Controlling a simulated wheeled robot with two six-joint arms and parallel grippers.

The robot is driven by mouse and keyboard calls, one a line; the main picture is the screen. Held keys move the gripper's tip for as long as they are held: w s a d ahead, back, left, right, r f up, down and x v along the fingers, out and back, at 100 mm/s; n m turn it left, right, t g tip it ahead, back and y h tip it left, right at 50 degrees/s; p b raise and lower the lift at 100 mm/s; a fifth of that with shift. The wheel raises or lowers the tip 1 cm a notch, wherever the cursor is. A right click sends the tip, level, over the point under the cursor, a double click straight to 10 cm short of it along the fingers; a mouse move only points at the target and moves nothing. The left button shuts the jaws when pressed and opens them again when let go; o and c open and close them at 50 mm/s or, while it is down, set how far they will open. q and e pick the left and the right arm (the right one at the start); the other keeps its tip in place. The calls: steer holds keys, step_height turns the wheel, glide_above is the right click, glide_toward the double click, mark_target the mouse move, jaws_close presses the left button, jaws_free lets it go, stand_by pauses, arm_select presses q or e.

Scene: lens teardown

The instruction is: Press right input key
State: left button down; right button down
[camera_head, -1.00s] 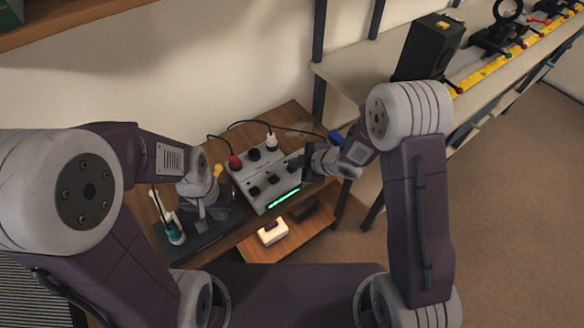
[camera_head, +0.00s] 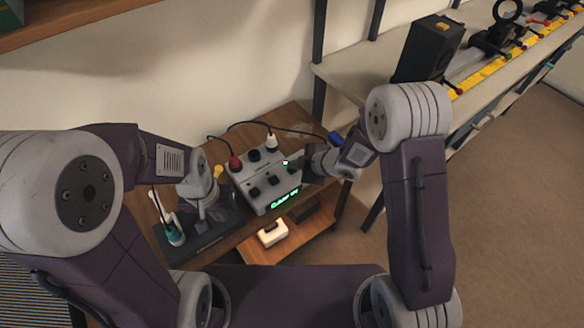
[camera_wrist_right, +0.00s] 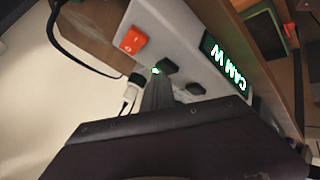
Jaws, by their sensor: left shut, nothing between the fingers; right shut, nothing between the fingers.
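A pale grey instrument box (camera_head: 262,172) with several dark knobs or keys on top stands on the wooden bench. Its front display (camera_head: 285,199) shows glowing green text, and the display also fills part of the right wrist view (camera_wrist_right: 228,68). A small green light (camera_wrist_right: 156,71) glows beside a dark key (camera_wrist_right: 168,66). My right gripper (camera_wrist_right: 158,90) is shut and empty, its fingertips at this light and key; whether they touch is unclear. In the head view it is at the box's right side. My left gripper (camera_head: 203,212) is shut and empty, left of the box.
A dark tray (camera_head: 200,238) lies at left. A white block (camera_head: 271,233) is on the lower shelf.

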mark_target(295, 171)
steer(key=shift+r+p, duration=0.3)
steer(key=shift+r, duration=0.3)
step_height(295, 171, up, 5)
steer(key=p, duration=0.4)
steer(key=shift+p, duration=0.4)
